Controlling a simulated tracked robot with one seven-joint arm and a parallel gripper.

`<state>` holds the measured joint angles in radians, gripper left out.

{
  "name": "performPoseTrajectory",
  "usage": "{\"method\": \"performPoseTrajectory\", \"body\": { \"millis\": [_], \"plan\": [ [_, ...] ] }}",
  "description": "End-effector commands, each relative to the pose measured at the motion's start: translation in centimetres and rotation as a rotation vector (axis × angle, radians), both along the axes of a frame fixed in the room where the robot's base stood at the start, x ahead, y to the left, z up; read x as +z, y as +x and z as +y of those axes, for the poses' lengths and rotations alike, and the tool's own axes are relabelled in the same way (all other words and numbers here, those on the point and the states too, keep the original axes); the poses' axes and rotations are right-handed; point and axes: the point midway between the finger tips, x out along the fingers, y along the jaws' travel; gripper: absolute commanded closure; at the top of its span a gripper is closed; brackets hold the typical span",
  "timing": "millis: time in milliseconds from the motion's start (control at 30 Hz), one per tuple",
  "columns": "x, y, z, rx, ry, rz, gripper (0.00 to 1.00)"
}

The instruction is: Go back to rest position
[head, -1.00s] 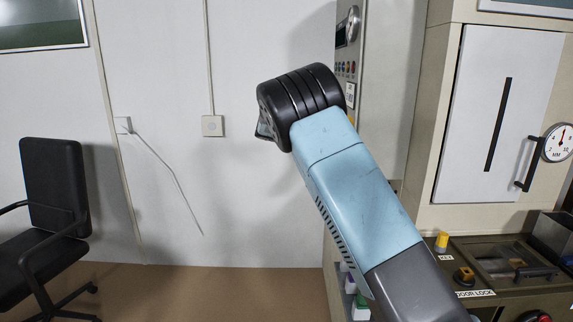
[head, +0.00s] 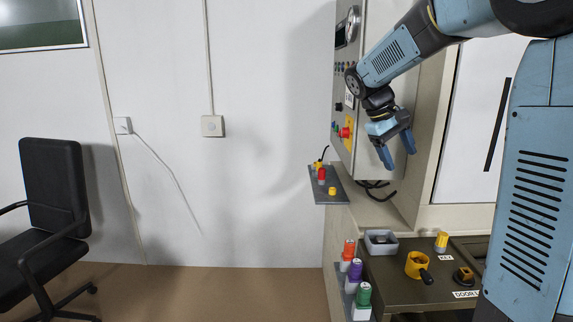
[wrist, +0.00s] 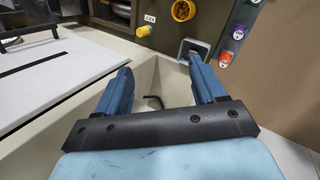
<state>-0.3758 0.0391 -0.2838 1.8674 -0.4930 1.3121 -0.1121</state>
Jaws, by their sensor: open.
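My gripper (head: 397,153) hangs at the end of my blue arm in the head view, in front of the control cabinet, its two blue fingers spread and pointing down. It is open, with nothing between the fingers. In the wrist view the two fingers (wrist: 160,92) stand apart over a pale ledge, and a short black cable shows between them. The fingers appear clear of the machine's surfaces.
A grey shelf (head: 327,186) with small coloured knobs juts out left of the cabinet. Below are a grey tray (head: 381,243), a yellow cup (head: 416,265) and colour-capped bottles (head: 354,270). A black chair (head: 52,220) stands far left. The floor between is clear.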

Motion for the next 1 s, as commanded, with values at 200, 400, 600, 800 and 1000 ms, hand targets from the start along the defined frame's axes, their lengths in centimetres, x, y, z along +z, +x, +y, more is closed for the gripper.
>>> {"method": "performPoseTrajectory", "body": {
  "millis": [200,400,600,800,1000],
  "plan": [
    [0.5,-5.7,-0.3,-0.038,0.148,-0.098,0.31],
    [0.5,-10.8,0.2,-0.071,0.267,-0.192,0.31],
    [0.1,-15.6,1.2,-0.108,0.369,-0.291,0.31],
    [-0.9,-20.2,2.4,-0.149,0.456,-0.393,0.31],
    [-2.2,-23.9,3.7,-0.188,0.521,-0.491,0.31]
  ]
}}
